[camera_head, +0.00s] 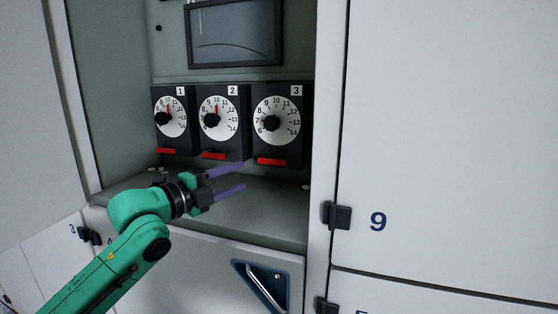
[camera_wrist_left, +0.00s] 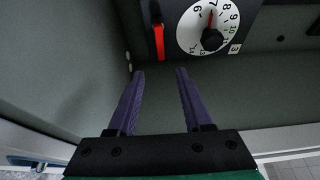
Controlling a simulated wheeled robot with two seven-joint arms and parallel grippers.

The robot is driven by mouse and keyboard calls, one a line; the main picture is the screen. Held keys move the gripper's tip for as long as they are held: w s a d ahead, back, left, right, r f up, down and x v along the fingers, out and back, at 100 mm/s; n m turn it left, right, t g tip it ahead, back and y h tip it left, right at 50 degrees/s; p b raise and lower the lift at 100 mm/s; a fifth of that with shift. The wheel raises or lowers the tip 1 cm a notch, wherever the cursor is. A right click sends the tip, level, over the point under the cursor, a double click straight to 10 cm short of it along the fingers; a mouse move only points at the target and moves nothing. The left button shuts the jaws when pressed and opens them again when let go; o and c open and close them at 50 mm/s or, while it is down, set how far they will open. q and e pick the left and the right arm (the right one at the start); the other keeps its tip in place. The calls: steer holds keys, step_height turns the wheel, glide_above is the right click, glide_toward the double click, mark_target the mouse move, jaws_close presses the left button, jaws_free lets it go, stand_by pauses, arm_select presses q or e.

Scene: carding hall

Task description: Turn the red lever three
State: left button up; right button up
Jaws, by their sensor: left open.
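Unit 3 (camera_head: 297,92) is a black box with a white numbered dial (camera_head: 289,119) and a black knob. Its red lever (camera_head: 272,161) lies level along the lower front edge. In the left wrist view the red lever (camera_wrist_left: 159,42) stands upright in the picture, beside the dial (camera_wrist_left: 222,20), whose red pointer is near 7. My left gripper (camera_head: 244,176) is open and empty, with two purple fingers. In the head view it is below and left of lever three, inside the recess. In the wrist view its fingertips (camera_wrist_left: 160,72) are apart from the lever, which lies ahead between their lines. My right gripper is not seen.
Units 1 (camera_head: 181,91) and 2 (camera_head: 233,91), with similar red levers, stand left of unit 3. A dark screen (camera_head: 235,32) is above. The recess shelf (camera_head: 262,217) is mostly bare. A white door panel (camera_head: 440,130) bounds the right side.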

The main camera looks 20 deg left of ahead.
mark_target(276, 164)
arm_select(q)
steer(key=p+x, duration=0.1)
steer(key=x, duration=0.2)
steer(key=p+x, duration=0.1)
steer(key=x, duration=0.2)
steer(key=p+x, duration=0.2)
steer(key=x, duration=0.1)
steer(key=shift+d+r, duration=0.2)
steer(key=shift+r, duration=0.15)
steer(key=x, duration=0.3)
steer(key=shift+w+f+p, duration=0.1)
steer(key=shift+f+p, duration=0.15)
steer(key=shift+p, duration=0.15)
steer(key=shift+f, duration=0.1)
steer(key=shift+c, duration=0.3)
steer(key=shift+d, duration=0.1)
jaws_close()
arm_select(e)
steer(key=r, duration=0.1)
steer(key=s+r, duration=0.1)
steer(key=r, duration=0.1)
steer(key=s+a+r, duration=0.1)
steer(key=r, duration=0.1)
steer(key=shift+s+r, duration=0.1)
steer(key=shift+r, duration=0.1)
arm_select(q)
steer(key=shift+f, duration=0.15)
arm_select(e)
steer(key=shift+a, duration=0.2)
